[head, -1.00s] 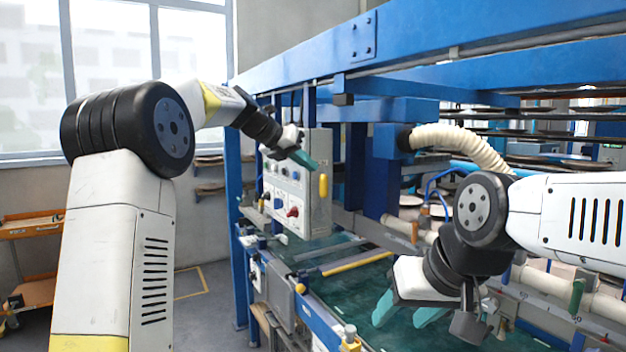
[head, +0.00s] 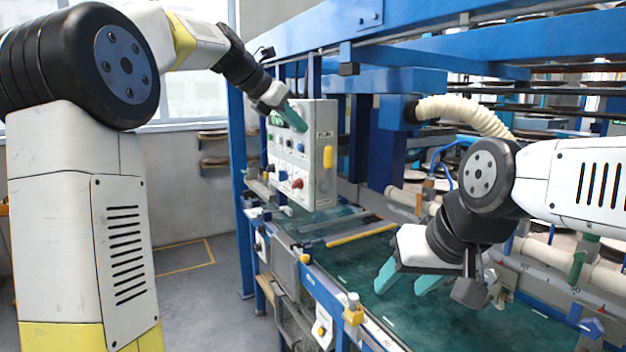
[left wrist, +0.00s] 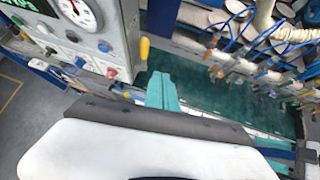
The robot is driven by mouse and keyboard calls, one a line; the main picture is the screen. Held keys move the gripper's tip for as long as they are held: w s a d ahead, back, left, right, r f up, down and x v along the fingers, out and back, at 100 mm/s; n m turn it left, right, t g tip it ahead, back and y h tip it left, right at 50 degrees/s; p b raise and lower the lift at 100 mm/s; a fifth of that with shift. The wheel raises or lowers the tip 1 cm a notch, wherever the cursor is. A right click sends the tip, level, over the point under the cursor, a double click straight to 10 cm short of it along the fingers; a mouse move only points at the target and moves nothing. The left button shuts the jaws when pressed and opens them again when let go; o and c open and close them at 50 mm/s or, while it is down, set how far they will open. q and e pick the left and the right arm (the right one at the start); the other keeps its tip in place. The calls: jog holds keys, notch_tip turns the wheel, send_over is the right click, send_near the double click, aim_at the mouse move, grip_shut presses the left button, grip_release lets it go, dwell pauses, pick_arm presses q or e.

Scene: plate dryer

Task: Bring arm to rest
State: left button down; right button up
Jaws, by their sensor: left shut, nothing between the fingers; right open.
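My left gripper (head: 294,117) is shut and empty. In the head view its teal fingers are in front of the upper part of the grey control box (head: 304,165), which carries several buttons and a yellow handle. In the left wrist view the shut fingers (left wrist: 161,91) point past the box (left wrist: 95,40), with a dial and a green display at its upper left. I cannot tell whether the fingers touch the box. My right gripper (head: 405,280) is open and empty, with its teal fingers above the green work surface (head: 350,262) of the machine.
Blue beams (head: 430,38) of the machine frame run overhead. A ribbed cream hose (head: 460,112) and pipes lie near my right arm. A blue post (head: 238,190) stands left of the control box. Bare floor (head: 200,310) lies at the lower left.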

pick_arm(q)
jog(key=s+a+f+m+y, duration=0.1)
jog(key=s+a+f+m, duration=0.2)
jog(key=s+f+m, duration=0.4)
jog(key=s+a+f+m+y, duration=0.2)
jog(key=s+f+m, duration=0.5)
jog(key=s, duration=0.8)
jog(key=s+a+f+m+y, duration=0.2)
jog(key=s+a+f+m, duration=0.3)
jog(key=s+m, duration=0.6)
notch_tip(320, 180, down, 2)
jog(key=shift+f+m, duration=0.15)
jog(key=shift+m, duration=0.35)
